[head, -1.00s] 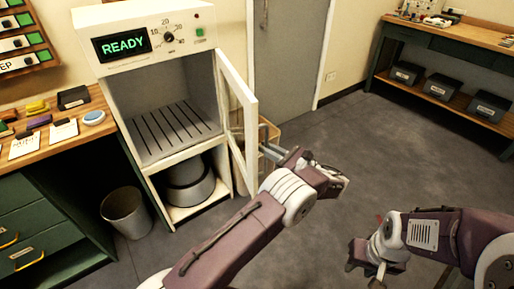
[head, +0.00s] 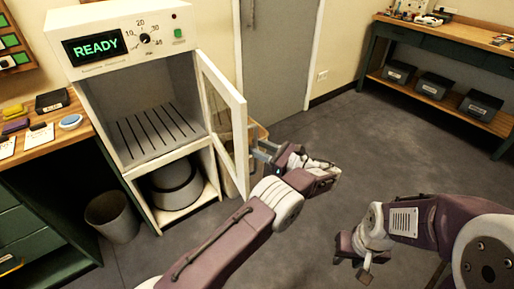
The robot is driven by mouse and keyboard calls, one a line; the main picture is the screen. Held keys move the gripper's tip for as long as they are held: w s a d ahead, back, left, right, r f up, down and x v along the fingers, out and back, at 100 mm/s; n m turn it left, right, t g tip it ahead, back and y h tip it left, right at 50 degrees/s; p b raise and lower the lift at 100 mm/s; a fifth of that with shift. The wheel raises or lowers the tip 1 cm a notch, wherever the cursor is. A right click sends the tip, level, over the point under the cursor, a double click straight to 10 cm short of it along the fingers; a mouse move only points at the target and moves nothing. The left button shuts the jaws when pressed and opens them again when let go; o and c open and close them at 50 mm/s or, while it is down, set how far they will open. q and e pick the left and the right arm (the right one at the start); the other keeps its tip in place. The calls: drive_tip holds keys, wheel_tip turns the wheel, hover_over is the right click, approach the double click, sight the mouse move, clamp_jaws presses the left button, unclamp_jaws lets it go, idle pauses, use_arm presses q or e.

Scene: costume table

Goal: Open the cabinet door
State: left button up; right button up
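The white cabinet (head: 180,147) stands left of centre in the head view, with a READY display on top. Its framed glass door (head: 241,112) is hinged on the cabinet's right side and stands wide open, showing the slotted shelf inside. My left gripper (head: 260,151) is just right of the door's free edge, on its outer side. Its two fingers point left toward the door with a gap between them. I cannot tell whether they touch the door, and no handle is visible. My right gripper (head: 352,260) hangs low at the right, away from the cabinet; its finger gap is unclear.
A round pot (head: 175,186) sits in the lower compartment. A grey bin (head: 112,217) stands on the floor left of it. A wooden crate (head: 258,133) is behind the door. A workbench (head: 447,38) with dark boxes stands at the back right. The middle floor is clear.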

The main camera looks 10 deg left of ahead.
use_arm(q)
drive_tip(key=shift+s+d, duration=0.1)
drive_tip(key=shift+d, duration=0.05)
drive_tip(key=b+v, duration=0.2)
drive_tip(key=v, duration=0.7)
drive_tip(key=shift+d, duration=0.1)
idle(0.5)
